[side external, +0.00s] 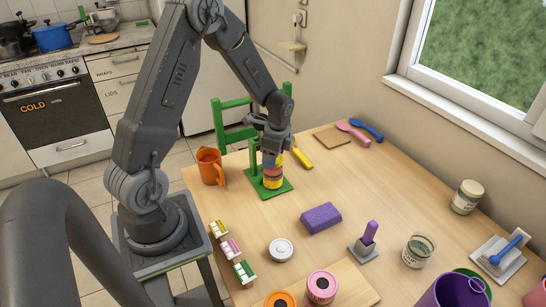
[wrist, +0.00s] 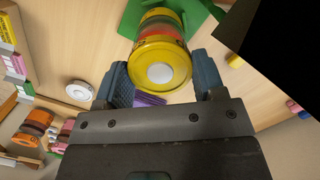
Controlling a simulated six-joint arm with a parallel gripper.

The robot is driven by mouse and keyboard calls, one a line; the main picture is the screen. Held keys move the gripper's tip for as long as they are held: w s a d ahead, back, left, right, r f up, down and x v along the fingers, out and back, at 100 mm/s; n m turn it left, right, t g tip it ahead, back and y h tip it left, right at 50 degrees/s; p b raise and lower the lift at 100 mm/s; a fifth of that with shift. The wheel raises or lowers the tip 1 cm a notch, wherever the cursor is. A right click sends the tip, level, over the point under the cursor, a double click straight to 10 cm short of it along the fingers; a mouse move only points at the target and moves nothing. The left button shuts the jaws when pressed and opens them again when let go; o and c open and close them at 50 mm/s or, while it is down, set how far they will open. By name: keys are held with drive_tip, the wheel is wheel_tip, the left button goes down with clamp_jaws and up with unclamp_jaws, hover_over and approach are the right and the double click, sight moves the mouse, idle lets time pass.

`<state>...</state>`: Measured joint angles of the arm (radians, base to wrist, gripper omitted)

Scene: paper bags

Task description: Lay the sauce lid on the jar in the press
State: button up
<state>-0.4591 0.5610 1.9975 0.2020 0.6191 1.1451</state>
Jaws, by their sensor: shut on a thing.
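The green press (side external: 232,104) stands at the back left of the table, with its base (side external: 287,188) under a jar (side external: 272,182). The jar is upright, with yellow and reddish bands; its side also shows in the wrist view (wrist: 160,22). My gripper (side external: 269,160) points down at the jar's top. In the wrist view my gripper (wrist: 161,66) has its blue fingers on either side of the yellow sauce lid (wrist: 144,72), which has a pale round centre, and is shut on it. The lid lines up with the jar; whether it touches the rim I cannot tell.
An orange jug (side external: 210,167) stands left of the press, and a yellow-handled tool (side external: 302,158) lies to its right. A purple block (side external: 321,218), a white round lid (side external: 281,250) and a stamp-like purple tool (side external: 368,238) lie nearer. The table right of the press is mostly clear.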

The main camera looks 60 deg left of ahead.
sight(280, 160)
drive_tip(key=o, duration=1)
drive_tip(key=shift+c, duration=0.2)
drive_tip(key=shift+r, duration=0.1)
drive_tip(key=shift+w+d+r, duration=0.1)
drive_tip(key=shift+d+r, duration=0.05)
drive_tip(key=shift+r, duration=1.1)
drive_tip(key=shift+w+d+r, duration=0.1)
drive_tip(key=shift+r, duration=1.1)
wheel_tip(280, 160, up, 14)
drive_tip(key=w+d, duration=0.1)
drive_tip(key=shift+d, duration=0.15)
